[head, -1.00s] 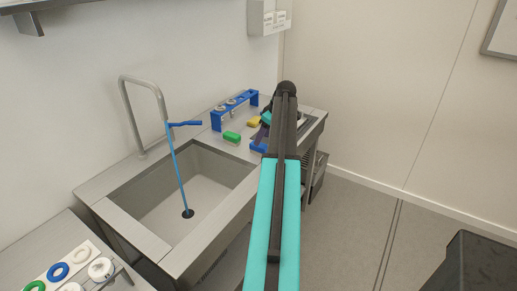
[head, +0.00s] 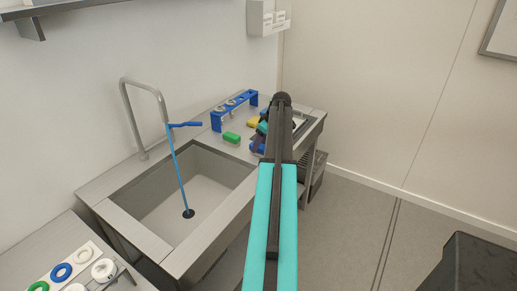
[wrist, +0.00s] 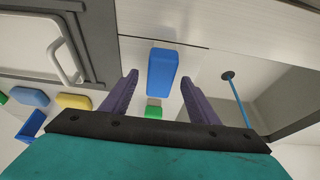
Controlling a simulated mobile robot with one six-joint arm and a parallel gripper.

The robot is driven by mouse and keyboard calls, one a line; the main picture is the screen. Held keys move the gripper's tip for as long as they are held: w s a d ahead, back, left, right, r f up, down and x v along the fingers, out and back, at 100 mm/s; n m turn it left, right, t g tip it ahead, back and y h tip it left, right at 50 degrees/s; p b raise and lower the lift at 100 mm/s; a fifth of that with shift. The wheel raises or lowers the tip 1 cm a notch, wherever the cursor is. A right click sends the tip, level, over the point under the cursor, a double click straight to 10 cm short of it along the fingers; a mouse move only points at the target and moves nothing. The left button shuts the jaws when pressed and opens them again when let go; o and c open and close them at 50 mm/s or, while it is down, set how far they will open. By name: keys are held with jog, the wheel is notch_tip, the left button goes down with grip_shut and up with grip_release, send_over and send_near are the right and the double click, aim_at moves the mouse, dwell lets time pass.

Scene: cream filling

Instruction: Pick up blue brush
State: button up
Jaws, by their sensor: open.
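A blue block-shaped piece, which seems to be the blue brush (wrist: 162,72), lies on the steel counter in the wrist view, near the sink's edge. In the head view a blue piece (head: 257,147) shows beside my arm, partly hidden by it. My gripper (wrist: 160,78) is open, with its two purple fingers on either side of the blue piece as seen in the wrist view. I cannot tell how far above it they are. In the head view my arm hides most of the gripper.
A green block (head: 231,138) and a yellow block (head: 253,121) lie nearby. A blue rack (head: 234,110) stands behind them along the wall. The sink (head: 190,190) with its tap is to the left. A tray with a handle (wrist: 65,60) shows in the wrist view.

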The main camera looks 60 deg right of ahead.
jog(key=shift+x, duration=1)
jog(key=shift+c, duration=0.2)
jog(key=shift+r, duration=0.1)
jog(key=c, duration=1.1)
